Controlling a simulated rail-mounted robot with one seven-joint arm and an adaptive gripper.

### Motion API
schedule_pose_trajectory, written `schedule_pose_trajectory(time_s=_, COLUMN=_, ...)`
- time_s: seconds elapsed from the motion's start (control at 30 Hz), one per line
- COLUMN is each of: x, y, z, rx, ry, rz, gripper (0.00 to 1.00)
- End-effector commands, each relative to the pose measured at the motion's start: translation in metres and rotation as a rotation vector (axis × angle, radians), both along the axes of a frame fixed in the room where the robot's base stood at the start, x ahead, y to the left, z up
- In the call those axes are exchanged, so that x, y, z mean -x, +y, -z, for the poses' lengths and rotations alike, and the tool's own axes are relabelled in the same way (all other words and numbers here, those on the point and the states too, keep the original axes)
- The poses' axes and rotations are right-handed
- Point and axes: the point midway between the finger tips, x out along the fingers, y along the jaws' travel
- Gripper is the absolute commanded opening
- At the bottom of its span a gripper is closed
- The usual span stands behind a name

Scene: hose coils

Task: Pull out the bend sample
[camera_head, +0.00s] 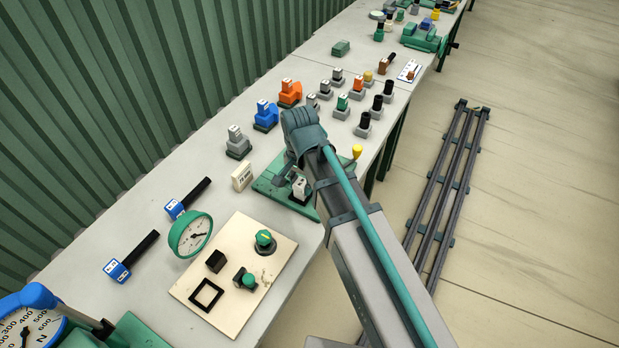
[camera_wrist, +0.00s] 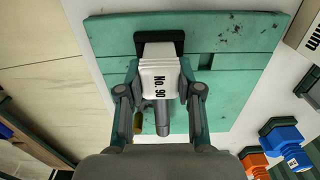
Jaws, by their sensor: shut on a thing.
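In the head view the block (camera_head: 301,188) shows small on the green plate (camera_head: 270,183), partly hidden by my arm. I cannot tell how deep its far end sits in the slot.
A beige box (camera_head: 242,176) stands left of the plate. Grey (camera_head: 237,143), blue (camera_head: 266,115) and orange (camera_head: 289,93) pieces stand behind it. A yellow-topped piece (camera_head: 357,151) is right of the plate.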

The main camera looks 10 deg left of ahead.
Motion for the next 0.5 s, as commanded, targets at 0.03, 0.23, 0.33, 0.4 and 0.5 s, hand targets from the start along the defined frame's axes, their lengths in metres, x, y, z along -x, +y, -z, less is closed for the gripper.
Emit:
schedule_pose_trajectory(time_s=0.03, x=-0.0002, y=0.0002, z=-0.0003, rx=-0.001, ry=0.000, rz=0.000, gripper=0.00)
schedule_pose_trajectory(time_s=0.23, x=-0.0002, y=0.0003, z=-0.0013, rx=-0.001, ry=0.000, rz=0.000, gripper=0.00)
schedule_pose_trajectory(time_s=0.33, x=-0.0002, y=0.0003, z=-0.0027, rx=-0.001, ry=0.000, rz=0.000, gripper=0.00)
schedule_pose_trajectory(time_s=0.4, x=-0.0003, y=0.0003, z=-0.0038, rx=-0.001, ry=0.000, rz=0.000, gripper=0.00)
schedule_pose_trajectory(time_s=0.5, x=-0.0002, y=0.0002, z=-0.0051, rx=-0.001, ry=0.000, rz=0.000, gripper=0.00)
